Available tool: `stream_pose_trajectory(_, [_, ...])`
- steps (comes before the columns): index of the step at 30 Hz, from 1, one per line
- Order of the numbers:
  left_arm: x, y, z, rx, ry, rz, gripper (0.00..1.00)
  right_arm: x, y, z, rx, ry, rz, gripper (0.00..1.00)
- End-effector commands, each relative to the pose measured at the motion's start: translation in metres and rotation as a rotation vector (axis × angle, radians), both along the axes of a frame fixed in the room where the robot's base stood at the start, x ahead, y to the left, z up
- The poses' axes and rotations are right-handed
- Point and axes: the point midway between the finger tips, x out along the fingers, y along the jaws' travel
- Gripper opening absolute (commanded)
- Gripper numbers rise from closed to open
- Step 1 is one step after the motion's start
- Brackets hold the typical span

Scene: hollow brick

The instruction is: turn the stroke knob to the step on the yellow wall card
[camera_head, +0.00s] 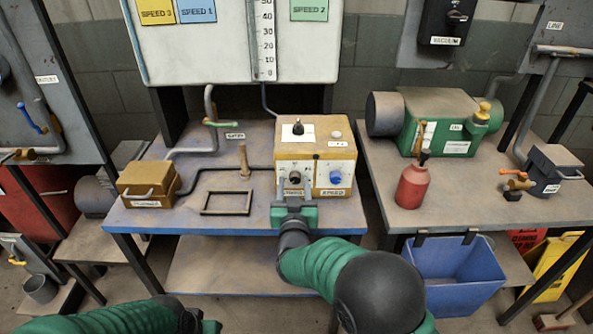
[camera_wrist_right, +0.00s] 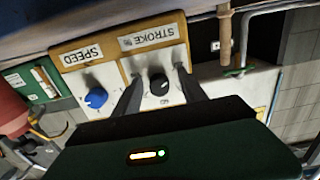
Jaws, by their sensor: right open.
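The stroke knob (camera_head: 295,177) is a dark round knob on the white left panel of a yellow-and-cream control box. In the right wrist view the black stroke knob (camera_wrist_right: 159,85) shows between the two fingers, beneath the STROKE label. My right gripper (camera_head: 294,190) is open, one finger on each side of the knob; I cannot tell whether they touch it. Its fingers also show in the wrist view (camera_wrist_right: 160,92). The yellow wall card (camera_head: 157,11) on the white board reads SPEED 3. My left gripper (camera_head: 208,327) barely shows at the bottom edge, fingers hidden.
A blue speed knob (camera_head: 336,178) sits close right of the stroke knob. A red bottle (camera_head: 412,187) stands on the right bench.

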Motion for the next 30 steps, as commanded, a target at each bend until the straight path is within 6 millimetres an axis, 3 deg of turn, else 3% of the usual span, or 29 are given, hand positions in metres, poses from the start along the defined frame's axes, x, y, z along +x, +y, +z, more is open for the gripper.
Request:
stream_pose_trajectory(8, [-0.0003,0.0000,0.0001,0.000,0.000,0.000,0.36,-0.0017,0.0008,0.0011,0.001,-0.002,0.000,0.50])
stream_pose_trajectory(19, [-0.0002,0.0000,0.0001,0.000,0.000,0.000,0.36,-0.0002,0.0007,-0.0005,0.000,0.001,0.000,0.01])
stream_pose_trajectory(30, [-0.0002,-0.0001,-0.0025,0.000,0.000,0.000,0.36,-0.0005,0.0009,-0.0002,0.025,-0.001,0.000,0.00])
